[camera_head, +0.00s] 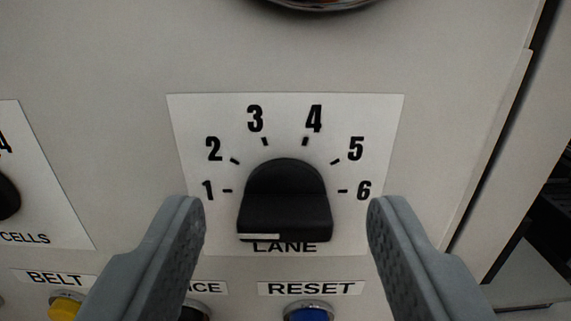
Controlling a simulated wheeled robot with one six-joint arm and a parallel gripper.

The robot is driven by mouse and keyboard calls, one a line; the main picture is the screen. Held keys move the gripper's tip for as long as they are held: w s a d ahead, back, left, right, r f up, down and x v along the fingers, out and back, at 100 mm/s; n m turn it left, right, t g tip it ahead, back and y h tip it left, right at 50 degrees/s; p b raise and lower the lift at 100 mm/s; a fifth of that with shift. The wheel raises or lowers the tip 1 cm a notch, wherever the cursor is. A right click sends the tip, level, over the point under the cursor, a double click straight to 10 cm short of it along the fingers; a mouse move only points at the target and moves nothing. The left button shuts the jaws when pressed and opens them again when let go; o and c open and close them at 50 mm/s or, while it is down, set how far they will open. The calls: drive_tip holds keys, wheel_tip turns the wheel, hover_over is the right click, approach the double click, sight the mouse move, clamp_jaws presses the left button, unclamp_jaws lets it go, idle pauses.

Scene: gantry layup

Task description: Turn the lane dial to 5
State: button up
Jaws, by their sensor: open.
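The lane dial (286,195) is a black knob on a white plate (190,112) marked 1 to 6, with LANE printed below it. A short white line on the knob's front face runs from its middle to the left, towards the 1. The 5 (356,149) is at the plate's upper right. My gripper (286,207) is open, with one grey finger on each side of the knob. A gap shows between each finger and the knob, and nothing is held. The knob hides part of the plate behind it.
A CELLS dial plate (45,215) is at the left edge. Below are a yellow BELT button (65,308), a partly hidden dark control (196,312) and a blue RESET button (308,312). A round chromed part shows at the top. The panel ends at the right.

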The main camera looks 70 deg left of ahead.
drive_tip(key=shift+w+a, duration=0.2)
drive_tip(key=shift+a, duration=0.4)
drive_tip(key=c, duration=1)
